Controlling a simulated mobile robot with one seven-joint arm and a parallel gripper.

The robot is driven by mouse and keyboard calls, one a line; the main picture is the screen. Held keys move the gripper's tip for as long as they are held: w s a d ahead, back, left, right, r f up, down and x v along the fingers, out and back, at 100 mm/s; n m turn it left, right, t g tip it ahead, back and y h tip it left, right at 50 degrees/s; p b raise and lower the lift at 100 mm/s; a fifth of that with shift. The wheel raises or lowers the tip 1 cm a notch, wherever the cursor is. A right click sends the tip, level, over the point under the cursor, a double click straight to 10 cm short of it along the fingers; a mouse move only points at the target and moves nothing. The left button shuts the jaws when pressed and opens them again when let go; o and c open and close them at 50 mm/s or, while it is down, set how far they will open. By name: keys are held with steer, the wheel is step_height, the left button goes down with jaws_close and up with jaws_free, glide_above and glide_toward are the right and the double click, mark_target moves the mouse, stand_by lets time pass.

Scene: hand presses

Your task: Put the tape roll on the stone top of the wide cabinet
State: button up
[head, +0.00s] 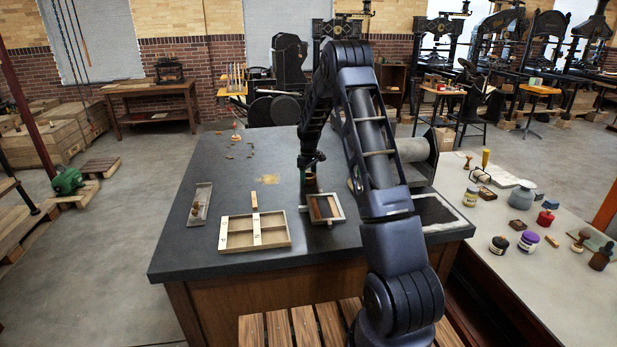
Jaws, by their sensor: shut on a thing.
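The wide cabinet has a dark stone top (207,255) and a wooden body, and fills the middle of the head view. My gripper (310,174) points down over this top, behind the small framed tray. It is shut on a small brownish round thing (311,184), which looks like the tape roll. The thing is small and partly covered by the fingers. I cannot tell whether it touches the stone or hangs just above it.
The top's left and back parts are mostly clear. A pale table (490,228) with jars stands right.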

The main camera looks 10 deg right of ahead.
steer(key=shift+f, duration=0.1)
steer(key=o, duration=1)
